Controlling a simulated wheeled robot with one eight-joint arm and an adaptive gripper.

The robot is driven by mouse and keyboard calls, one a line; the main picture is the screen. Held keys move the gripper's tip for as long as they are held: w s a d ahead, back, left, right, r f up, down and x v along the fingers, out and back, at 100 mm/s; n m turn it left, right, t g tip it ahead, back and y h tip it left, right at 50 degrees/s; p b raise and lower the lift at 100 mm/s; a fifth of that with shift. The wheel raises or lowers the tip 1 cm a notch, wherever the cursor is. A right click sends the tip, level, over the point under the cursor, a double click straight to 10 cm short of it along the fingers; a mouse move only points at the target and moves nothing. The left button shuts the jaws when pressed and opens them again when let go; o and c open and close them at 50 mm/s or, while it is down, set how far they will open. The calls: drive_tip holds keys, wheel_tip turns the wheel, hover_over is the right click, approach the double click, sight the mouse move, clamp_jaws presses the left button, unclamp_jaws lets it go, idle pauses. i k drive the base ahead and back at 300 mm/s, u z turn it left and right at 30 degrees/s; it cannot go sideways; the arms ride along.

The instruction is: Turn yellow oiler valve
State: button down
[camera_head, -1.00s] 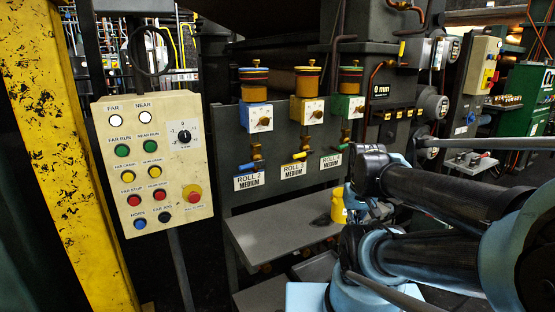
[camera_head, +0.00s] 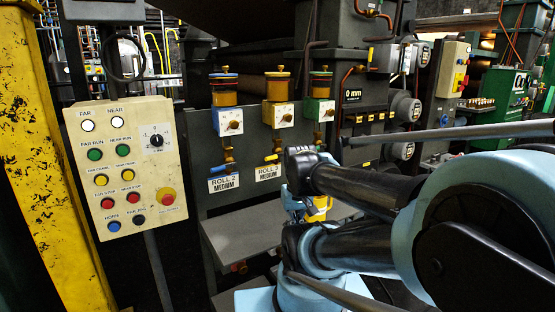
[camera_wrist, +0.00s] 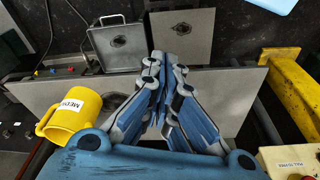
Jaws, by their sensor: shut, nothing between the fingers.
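In the head view, the yellow oiler (camera_head: 278,88) hangs on the dark machine between a blue and a green one. Its small yellow valve handle (camera_head: 272,157) sits below it, just above the ROLL 3 MEDIUM label, slightly tilted. In the wrist view, my gripper (camera_wrist: 168,58) is shut with nothing between its fingers, above grey shelf surfaces. The valve does not show clearly there. In the head view my arm covers the lower right, and the fingertips cannot be made out. My gripper appears apart from the valve.
A blue valve handle (camera_head: 219,168) is to the left. A yellow mug (camera_wrist: 72,113) stands on the shelf left of my gripper. A cream control panel (camera_head: 127,165) and yellow post (camera_head: 35,160) stand left. The grey shelf (camera_head: 240,232) is partly bare.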

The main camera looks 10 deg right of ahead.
sight(276, 156)
drive_tip(key=u, duration=0.5)
drive_tip(key=k, duration=1.2)
drive_tip(key=u, duration=0.4)
drive_tip(key=i, duration=0.6)
drive_tip(key=u, duration=0.25)
